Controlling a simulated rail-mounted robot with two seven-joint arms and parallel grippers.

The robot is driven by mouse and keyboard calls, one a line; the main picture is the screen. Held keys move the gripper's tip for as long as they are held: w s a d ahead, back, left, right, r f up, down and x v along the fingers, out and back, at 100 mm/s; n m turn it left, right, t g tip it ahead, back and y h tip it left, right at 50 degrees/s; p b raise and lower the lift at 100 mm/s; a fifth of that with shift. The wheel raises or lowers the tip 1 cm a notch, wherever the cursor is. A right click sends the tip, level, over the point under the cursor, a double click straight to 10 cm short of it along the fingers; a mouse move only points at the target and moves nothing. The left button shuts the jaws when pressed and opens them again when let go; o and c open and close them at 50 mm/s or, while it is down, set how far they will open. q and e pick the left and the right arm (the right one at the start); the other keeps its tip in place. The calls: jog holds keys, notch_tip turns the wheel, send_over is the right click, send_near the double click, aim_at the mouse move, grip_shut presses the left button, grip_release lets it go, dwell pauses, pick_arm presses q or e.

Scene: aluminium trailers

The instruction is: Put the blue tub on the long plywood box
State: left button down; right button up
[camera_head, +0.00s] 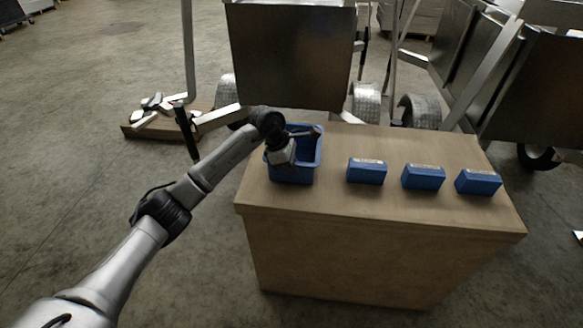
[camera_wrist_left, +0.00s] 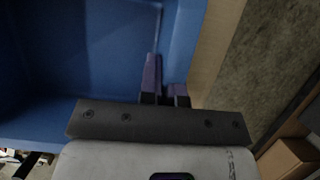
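The blue tub (camera_head: 302,174) is an open, rectangular bin at the left end of the top of the long plywood box (camera_head: 340,206). It looks upright; I cannot tell whether its base touches the top all over. My left gripper (camera_head: 279,158) is at the tub's left side. In the left wrist view, its two fingers (camera_wrist_left: 166,92) stand close together on either side of the tub's wall (camera_wrist_left: 181,45), one inside and one outside, and look shut on it. The tub's inside fills the left of that view. My right gripper is out of view.
Three small blue boxes (camera_head: 366,171), (camera_head: 422,177), (camera_head: 478,182) stand in a row on the plywood top, right of the tub. Metal trailers (camera_head: 290,55) with wheels stand close behind. A low wooden pallet (camera_head: 140,128) with metal parts lies on the floor behind left.

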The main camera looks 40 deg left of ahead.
pick_arm(q)
jog(key=shift+f, duration=0.1)
jog(key=c, duration=1.3)
grip_release()
